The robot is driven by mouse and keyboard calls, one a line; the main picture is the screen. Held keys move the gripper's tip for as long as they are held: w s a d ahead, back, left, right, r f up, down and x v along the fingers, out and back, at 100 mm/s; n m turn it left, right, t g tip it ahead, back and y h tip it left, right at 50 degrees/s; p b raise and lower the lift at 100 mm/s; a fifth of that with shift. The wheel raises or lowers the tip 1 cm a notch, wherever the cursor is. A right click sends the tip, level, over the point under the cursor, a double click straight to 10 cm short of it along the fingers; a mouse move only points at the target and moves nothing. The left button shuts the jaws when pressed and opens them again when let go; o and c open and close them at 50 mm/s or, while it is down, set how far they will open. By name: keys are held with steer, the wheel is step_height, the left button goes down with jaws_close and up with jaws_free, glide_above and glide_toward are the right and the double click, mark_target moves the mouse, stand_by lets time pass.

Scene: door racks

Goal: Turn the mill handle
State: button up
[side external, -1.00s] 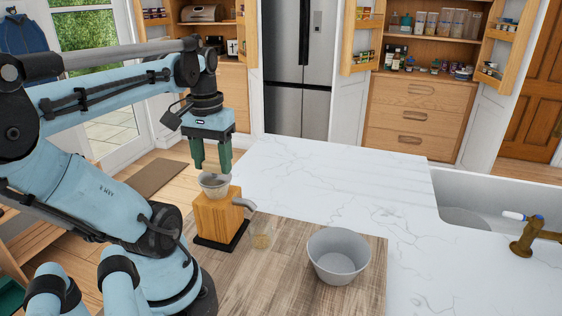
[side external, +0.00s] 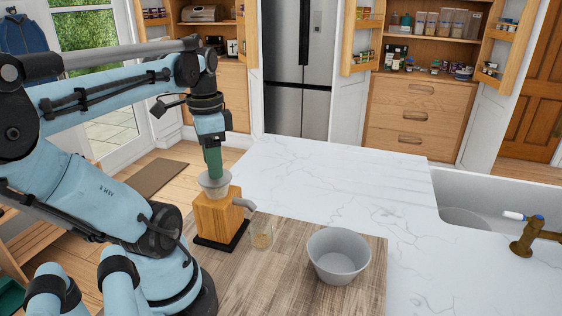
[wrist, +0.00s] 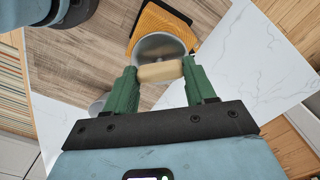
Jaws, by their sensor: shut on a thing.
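The mill (side external: 214,219) has a wooden block body on a dark base, a grey hopper (side external: 214,189) on top and a grey spout at its right. In the wrist view, the wooden body (wrist: 165,18) and the hopper (wrist: 150,45) lie just beyond my fingers. A pale wooden mill handle (wrist: 160,71) lies across the hopper's near rim, between my fingertips. My gripper (wrist: 161,76) is shut on this handle. In the side view, my gripper (side external: 213,174) points down right over the hopper, its fingers seen edge-on. The handle is hidden there.
The white counter (side external: 330,180) behind is clear, with a sink (side external: 495,200) at the right.

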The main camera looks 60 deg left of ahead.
steer(key=shift+m, duration=0.7)
steer(key=o, duration=1.1)
steer(key=shift+c, duration=0.2)
step_height(320, 180, up, 12)
